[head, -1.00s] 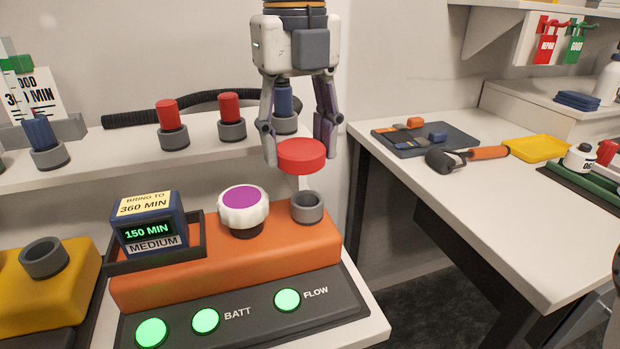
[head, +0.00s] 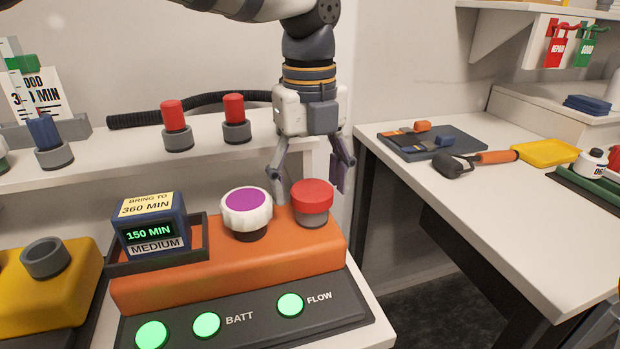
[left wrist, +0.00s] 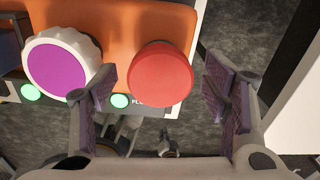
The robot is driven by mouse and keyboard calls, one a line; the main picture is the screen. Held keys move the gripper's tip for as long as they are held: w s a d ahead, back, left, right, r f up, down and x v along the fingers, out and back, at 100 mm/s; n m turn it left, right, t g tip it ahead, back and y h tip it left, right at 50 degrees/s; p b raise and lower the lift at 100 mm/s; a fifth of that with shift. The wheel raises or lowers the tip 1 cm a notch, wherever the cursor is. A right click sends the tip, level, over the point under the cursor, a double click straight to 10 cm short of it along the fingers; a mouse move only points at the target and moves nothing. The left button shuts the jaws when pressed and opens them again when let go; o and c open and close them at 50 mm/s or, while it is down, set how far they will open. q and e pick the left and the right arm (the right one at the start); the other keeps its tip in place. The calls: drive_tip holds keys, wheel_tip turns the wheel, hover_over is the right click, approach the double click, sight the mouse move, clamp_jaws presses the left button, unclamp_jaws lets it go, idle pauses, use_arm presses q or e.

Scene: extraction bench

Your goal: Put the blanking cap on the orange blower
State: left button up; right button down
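The red blanking cap (head: 312,194) sits level on the grey port (head: 313,218) at the right end of the orange blower (head: 228,273). The cap also shows from above in the left wrist view (left wrist: 161,82). My left gripper (head: 310,183) is open just behind and above the cap. In the left wrist view its fingers (left wrist: 162,84) stand apart on either side of the cap, with a gap to it. My right gripper is not in view.
A white knob with a purple top (head: 246,212) stands close left of the cap. A blue display box (head: 150,228) reading 150 MIN sits in a dark tray on the blower. A yellow blower (head: 60,295) is at far left. Red-topped parts (head: 234,108) stand on the shelf behind.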

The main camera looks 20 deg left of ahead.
sight(310, 186)
use_arm(q)
drive_tip(key=shift+r, duration=0.1)
wheel_tip(310, 186, up, 12)
drive_tip(key=shift+b, duration=0.3)
idle(0.3)
